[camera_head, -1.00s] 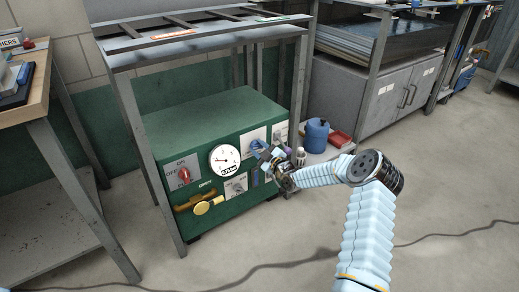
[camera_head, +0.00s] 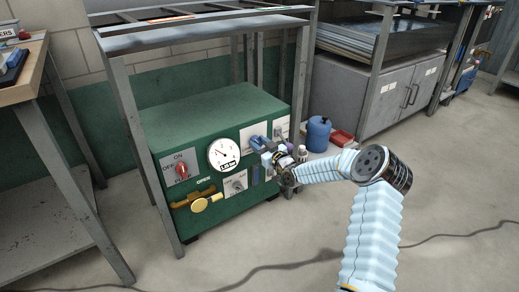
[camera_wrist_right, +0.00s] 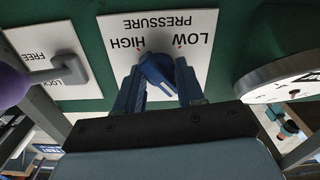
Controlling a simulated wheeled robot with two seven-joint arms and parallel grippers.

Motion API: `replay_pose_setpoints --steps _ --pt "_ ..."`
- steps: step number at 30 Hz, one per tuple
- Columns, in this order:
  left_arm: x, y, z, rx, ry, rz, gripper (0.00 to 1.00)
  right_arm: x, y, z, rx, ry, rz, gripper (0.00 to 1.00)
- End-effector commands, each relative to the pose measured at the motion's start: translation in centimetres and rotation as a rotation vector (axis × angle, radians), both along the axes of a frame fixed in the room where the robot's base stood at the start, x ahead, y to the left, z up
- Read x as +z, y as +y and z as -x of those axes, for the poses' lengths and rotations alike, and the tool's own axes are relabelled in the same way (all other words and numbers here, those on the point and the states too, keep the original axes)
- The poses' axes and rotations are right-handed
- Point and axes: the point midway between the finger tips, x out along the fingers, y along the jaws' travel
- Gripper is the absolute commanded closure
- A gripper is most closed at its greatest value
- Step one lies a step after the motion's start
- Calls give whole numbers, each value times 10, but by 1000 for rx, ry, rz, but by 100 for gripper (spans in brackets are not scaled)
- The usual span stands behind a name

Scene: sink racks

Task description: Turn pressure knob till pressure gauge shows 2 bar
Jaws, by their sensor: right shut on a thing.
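The blue pressure knob (camera_head: 257,141) is on the front of the green machine (camera_head: 205,120). My right gripper (camera_wrist_right: 160,84) is shut on the knob, with one blue finger on each side. In the head view my right gripper (camera_head: 271,153) is at the panel's upper right. The white round pressure gauge (camera_head: 222,152) shows its needle pointing up and left; its small readout looks like 1.25 bar. My left gripper is out of view.
A red switch (camera_head: 182,171), a yellow valve handle (camera_head: 201,204) and a small lower knob share the panel. A grey frame post (camera_head: 142,155) stands at the machine's left. A blue container (camera_head: 318,134) stands at right. The floor in front is clear except for a cable.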

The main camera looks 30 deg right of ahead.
Motion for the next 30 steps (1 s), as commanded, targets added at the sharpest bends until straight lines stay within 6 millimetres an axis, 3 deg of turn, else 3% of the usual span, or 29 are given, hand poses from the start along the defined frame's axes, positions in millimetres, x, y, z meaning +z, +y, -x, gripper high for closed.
replay_pose_setpoints --steps 15,30 --pt "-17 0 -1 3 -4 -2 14 -4 -2 1 -6 35 -368 93" --pt "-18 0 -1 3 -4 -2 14 -5 -2 2 -6 44 -454 93"
